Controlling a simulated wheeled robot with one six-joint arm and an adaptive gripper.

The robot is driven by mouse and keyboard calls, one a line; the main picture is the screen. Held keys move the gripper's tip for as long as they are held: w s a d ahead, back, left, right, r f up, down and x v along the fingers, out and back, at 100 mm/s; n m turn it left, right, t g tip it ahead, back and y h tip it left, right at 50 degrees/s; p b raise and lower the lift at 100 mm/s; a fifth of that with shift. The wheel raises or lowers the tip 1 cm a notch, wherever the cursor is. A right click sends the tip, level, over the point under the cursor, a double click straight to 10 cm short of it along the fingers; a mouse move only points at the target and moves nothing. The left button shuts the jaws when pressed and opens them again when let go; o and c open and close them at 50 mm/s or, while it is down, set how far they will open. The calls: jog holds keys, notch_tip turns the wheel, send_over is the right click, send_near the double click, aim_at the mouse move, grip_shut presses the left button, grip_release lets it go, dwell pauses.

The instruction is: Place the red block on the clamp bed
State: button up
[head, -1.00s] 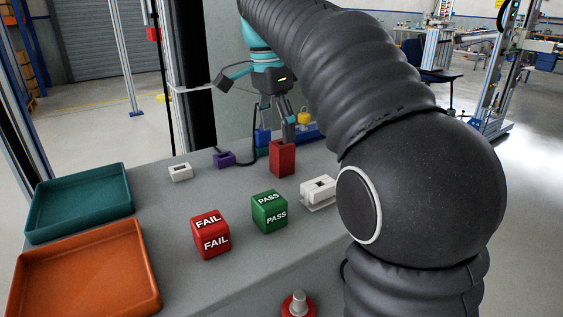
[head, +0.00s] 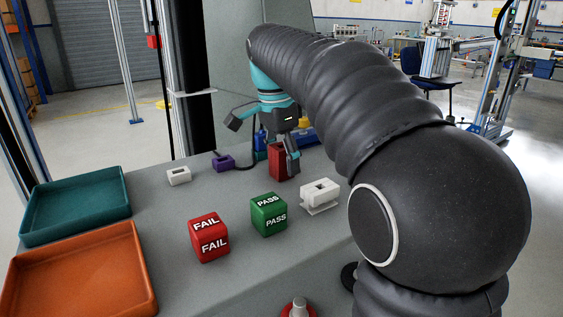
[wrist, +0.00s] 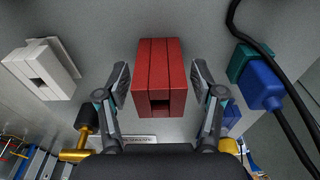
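The plain red block (head: 276,163) stands upright on the grey bench. In the wrist view the red block (wrist: 160,75) has a dark slot in its near end and lies between my two fingers. My gripper (wrist: 160,82) is open, with a gap on each side of the block. In the head view my gripper (head: 280,160) is down at the block, one finger in front of its right side. A white slotted fixture on a plate (head: 319,196) stands to the right; I cannot tell whether it is the clamp bed. A white piece also shows in the wrist view (wrist: 42,68).
The red FAIL cube (head: 209,238) and green PASS cube (head: 269,214) stand in front. A teal tray (head: 75,207) and an orange tray (head: 80,275) lie left. A white slotted piece (head: 178,176), a purple piece (head: 223,162) and a cable lie behind.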

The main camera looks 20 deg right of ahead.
grip_shut()
